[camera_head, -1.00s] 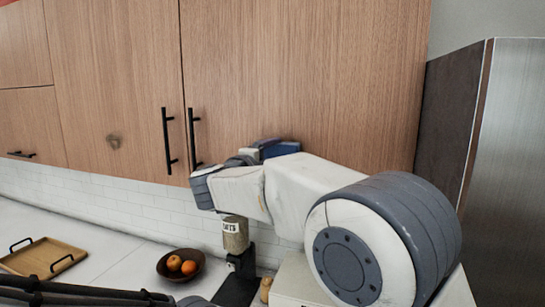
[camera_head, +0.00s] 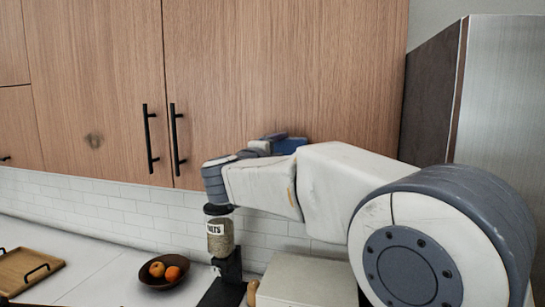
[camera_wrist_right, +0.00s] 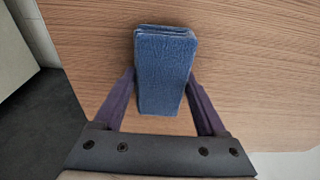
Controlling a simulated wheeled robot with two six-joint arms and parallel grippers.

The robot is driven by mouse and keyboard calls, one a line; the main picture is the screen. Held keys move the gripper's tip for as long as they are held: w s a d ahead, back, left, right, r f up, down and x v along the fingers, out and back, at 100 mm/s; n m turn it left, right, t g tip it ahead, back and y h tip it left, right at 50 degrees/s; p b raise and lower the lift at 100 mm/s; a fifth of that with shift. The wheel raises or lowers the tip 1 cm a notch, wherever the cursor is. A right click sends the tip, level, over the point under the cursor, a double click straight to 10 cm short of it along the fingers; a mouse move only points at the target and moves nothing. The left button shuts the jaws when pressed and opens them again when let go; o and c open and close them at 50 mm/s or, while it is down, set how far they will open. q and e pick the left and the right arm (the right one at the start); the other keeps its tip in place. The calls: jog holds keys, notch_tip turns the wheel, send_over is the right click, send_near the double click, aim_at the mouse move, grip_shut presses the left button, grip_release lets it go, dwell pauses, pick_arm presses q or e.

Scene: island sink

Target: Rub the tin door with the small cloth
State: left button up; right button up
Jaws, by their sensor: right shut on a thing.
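The small cloth is a folded blue pad (camera_wrist_right: 165,72), and it also shows in the head view (camera_head: 290,146). My right gripper (camera_head: 272,145) is shut on it, with a finger on each side in the right wrist view. The cloth is in front of the lower part of the right wooden cabinet door (camera_head: 285,70); I cannot tell whether it touches. My left gripper is not in view.
Black bar handles (camera_head: 150,138) stand at the doors' meeting edge, left of my right arm. A steel fridge (camera_head: 505,120) bounds the right.

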jog(key=shift+s+d+b, duration=0.25)
jog(key=shift+d+b, duration=0.1)
jog(key=shift+d, duration=0.5)
jog(key=shift+w+a+r+p, duration=0.1)
jog(key=shift+w+a+p, duration=0.1)
jog(key=shift+a+p, duration=0.35)
jog(key=shift+w+a+p, duration=0.2)
jog(key=shift+a, duration=0.5)
jog(key=a, duration=0.1)
jog(key=w+a+p, duration=0.1)
jog(key=a, duration=0.1)
jog(key=a+p, duration=0.1)
jog(key=shift+w+a, duration=0.25)
jog(key=shift+a, duration=0.1)
jog(key=d+b+v, duration=0.1)
jog(key=b+v, duration=0.1)
jog(key=v, duration=0.4)
jog(key=shift+s, duration=0.25)
